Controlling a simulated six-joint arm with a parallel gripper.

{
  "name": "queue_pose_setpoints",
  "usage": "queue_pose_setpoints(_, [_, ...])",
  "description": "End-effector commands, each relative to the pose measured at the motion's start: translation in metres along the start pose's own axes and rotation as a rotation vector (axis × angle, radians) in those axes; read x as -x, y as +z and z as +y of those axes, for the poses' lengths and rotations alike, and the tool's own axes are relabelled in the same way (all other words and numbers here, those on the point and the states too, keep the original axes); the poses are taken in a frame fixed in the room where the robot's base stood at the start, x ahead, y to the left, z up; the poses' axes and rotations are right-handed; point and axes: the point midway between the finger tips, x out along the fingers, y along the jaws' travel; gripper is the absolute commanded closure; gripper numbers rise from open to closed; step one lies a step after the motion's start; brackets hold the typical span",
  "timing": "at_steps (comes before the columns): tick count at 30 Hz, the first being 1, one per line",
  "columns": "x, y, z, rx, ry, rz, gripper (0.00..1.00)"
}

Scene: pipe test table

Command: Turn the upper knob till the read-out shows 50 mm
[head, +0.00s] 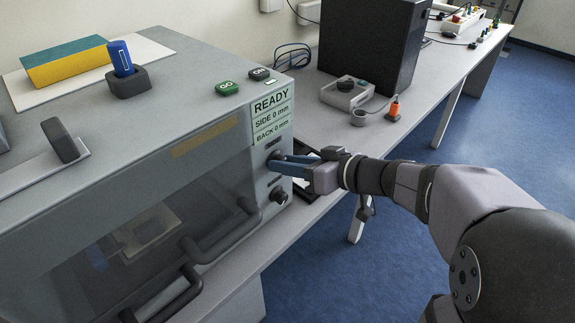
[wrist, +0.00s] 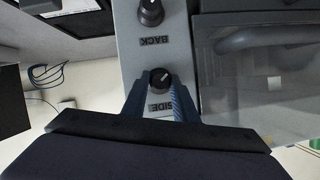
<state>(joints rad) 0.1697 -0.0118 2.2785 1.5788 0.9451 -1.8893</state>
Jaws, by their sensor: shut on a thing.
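The upper knob, labelled SIDE in the wrist view (wrist: 160,77), is a small black dial with a pale pointer line on the machine's front panel. My gripper (head: 274,163) reaches it from the right. In the wrist view its two blue fingers (wrist: 157,88) stand on either side of the knob, shut on it. In the head view the fingers largely hide the upper knob. The lower knob (head: 278,195), labelled BACK, also shows in the wrist view (wrist: 151,12) and is free. The read-out (head: 271,117) shows READY, SIDE 0 mm and BACK 0 mm.
A dark handle (head: 222,232) crosses the clear front cover left of the knobs. A green button (head: 228,88) and a black button (head: 259,73) are on top.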

Motion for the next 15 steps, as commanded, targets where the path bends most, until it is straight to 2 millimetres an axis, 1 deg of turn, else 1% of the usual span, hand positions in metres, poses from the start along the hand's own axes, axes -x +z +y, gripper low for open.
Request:
queue_pose_setpoints(1, [-0.0011, 0.0028, 0.0014, -0.02, -0.009, 0.001, 0.96])
queue_pose_setpoints(8, [-0.0019, 0.0052, 0.0039, -0.171, -0.071, 0.0, 0.96])
queue_pose_setpoints(15, [-0.0023, 0.0062, 0.0055, -0.377, -0.157, 0.0, 0.96])
